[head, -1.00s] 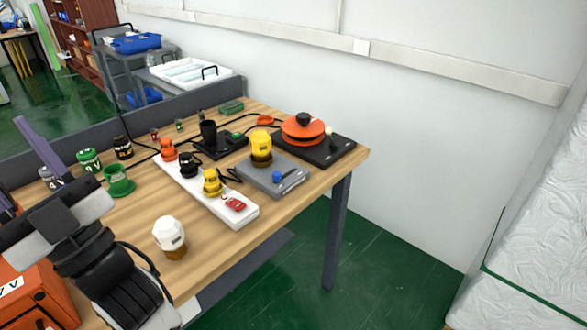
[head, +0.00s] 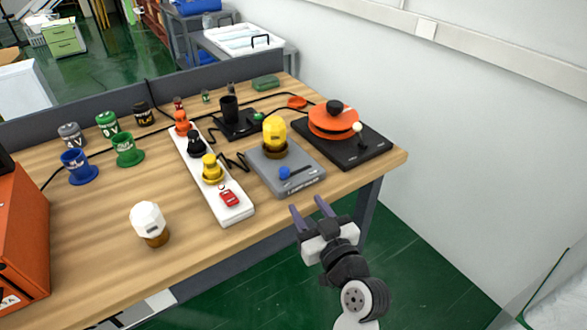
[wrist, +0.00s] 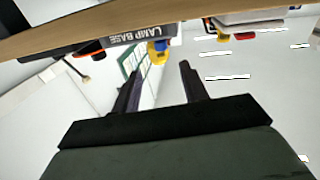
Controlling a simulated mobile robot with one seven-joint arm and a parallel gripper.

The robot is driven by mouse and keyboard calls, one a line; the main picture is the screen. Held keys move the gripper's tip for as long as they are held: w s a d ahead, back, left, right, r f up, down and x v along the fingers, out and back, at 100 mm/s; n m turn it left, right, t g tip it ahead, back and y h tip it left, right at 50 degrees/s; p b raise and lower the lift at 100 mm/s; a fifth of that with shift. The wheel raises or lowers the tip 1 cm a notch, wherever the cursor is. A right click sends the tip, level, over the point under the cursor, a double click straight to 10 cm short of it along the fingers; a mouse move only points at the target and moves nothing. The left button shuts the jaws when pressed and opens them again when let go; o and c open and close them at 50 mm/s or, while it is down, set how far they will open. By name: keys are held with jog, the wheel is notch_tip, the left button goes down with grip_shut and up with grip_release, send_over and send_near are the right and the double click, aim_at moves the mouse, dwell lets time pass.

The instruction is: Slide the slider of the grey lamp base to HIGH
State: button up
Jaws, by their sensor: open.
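The grey lamp base (head: 288,172) sits near the table's front right edge, with a yellow bulb (head: 275,132) standing upright in its dark socket. Its slider has a blue knob (head: 284,172) near the left end of a dark slot. My gripper (head: 307,207) is open and empty, just off the table's front edge, below and in front of the base. In the wrist view the gripper (wrist: 158,85) points toward the table edge, and the base (wrist: 140,33) shows its "LAMP BASE" lettering. The blue knob (wrist: 157,46) appears there near the yellow bulb. Any HIGH mark is too small to read.
A white power strip (head: 205,172) with colored plugs lies left of the base. A black base with an orange disc (head: 335,120) stands to its right. A white bulb (head: 149,222) stands front left. The floor beyond the table's front edge is free.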

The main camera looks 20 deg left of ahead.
aim_at(286, 175)
jog(key=p+x, duration=0.3)
jog(key=x, duration=1)
jog(key=shift+a+p, duration=0.15)
jog(key=shift+p, duration=0.15)
grip_shut()
